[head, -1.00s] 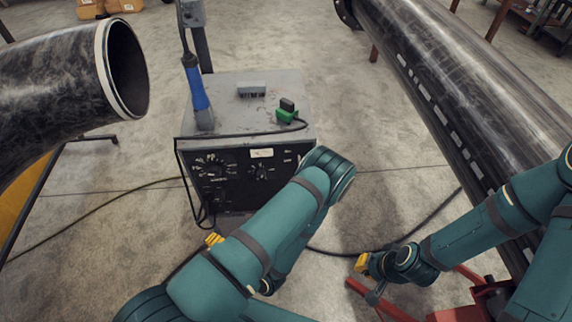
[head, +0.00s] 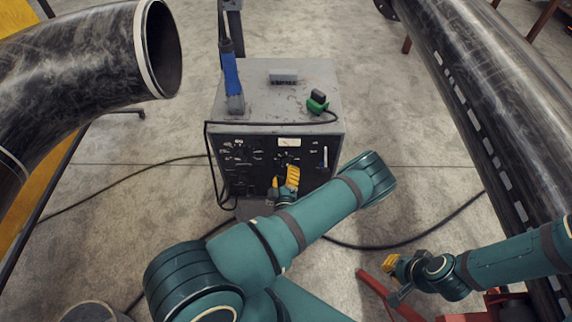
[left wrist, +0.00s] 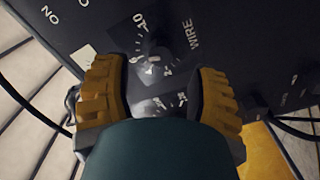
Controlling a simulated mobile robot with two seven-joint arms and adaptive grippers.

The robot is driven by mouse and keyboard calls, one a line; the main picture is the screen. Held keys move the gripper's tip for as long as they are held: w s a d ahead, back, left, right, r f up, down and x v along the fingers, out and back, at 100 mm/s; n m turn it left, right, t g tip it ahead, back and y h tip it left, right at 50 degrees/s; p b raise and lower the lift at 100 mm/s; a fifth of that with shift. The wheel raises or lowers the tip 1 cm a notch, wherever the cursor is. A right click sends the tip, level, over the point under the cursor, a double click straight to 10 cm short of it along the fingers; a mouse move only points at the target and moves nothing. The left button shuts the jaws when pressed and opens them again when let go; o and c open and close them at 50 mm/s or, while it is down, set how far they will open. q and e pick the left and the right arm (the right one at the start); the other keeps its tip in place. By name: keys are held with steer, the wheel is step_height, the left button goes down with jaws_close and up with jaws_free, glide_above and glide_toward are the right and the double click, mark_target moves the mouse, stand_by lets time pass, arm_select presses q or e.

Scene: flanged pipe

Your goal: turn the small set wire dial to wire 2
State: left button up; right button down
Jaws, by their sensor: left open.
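The grey and black welding machine (head: 320,128) stands on the floor with its control panel facing me. The small wire dial (head: 286,159) is right of a larger dial (head: 240,153) on that panel. My left gripper (head: 285,181) is open just in front of the panel, below the small dial. In the left wrist view the dial (left wrist: 150,68), with its scale and the word WIRE beside it, shows between the two yellow finger pads (left wrist: 158,88). I cannot tell whether they touch it, nor read its setting. My right gripper (head: 391,264) is low at the right, away from the machine.
A blue-handled torch (head: 231,78) and a green connector (head: 317,103) sit on the machine's top. A flanged pipe elbow (head: 90,60) is at the left and a long dark pipe (head: 490,90) at the right. Black cables (head: 420,233) lie on the floor.

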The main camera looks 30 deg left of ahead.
mark_target(286, 165)
arm_select(q)
steer(key=shift+x, duration=2.2)
jaws_close()
